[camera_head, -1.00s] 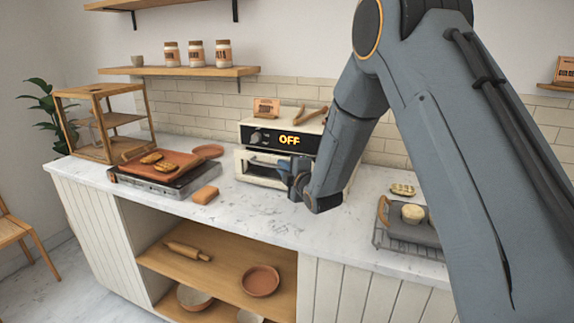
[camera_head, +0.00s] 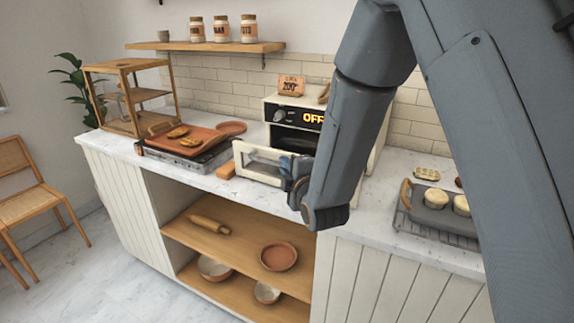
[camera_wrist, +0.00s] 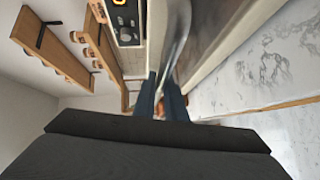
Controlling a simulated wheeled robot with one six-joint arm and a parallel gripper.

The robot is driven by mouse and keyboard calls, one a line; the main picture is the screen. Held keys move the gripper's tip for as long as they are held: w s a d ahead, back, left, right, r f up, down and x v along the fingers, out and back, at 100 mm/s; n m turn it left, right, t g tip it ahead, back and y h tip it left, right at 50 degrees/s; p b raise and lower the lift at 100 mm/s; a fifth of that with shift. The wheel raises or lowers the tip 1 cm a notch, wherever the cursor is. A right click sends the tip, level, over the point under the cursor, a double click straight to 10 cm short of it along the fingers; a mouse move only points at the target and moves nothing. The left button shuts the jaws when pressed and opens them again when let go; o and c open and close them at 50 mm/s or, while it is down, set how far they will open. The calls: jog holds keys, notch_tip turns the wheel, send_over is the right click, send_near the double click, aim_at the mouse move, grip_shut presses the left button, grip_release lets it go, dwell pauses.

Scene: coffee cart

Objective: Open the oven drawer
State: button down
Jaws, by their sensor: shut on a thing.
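The cream oven (camera_head: 283,101) stands on the counter against the tiled wall, its dark display reading OFF. Its drawer (camera_head: 245,162), with a cream front frame, stands pulled out from the body toward the counter's front edge. My gripper (camera_head: 290,168) is at the right part of the drawer front, shut on it, most likely on its handle. My forearm hides the right side of the oven and drawer. In the wrist view my blue-grey fingers (camera_wrist: 164,98) are close together beside the blurred drawer; the exact grip is hard to make out. The oven's control panel (camera_wrist: 127,22) shows at the top.
A tray of bread (camera_head: 196,139) lies left of the oven on a flat appliance. A rack with buns (camera_head: 437,215) stands to the right. Open shelves are below the counter.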

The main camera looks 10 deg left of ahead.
jog(key=c, duration=2.1)
grip_release()
jog(key=shift+b+v, duration=0.95)
jog(key=shift+v, duration=2.95)
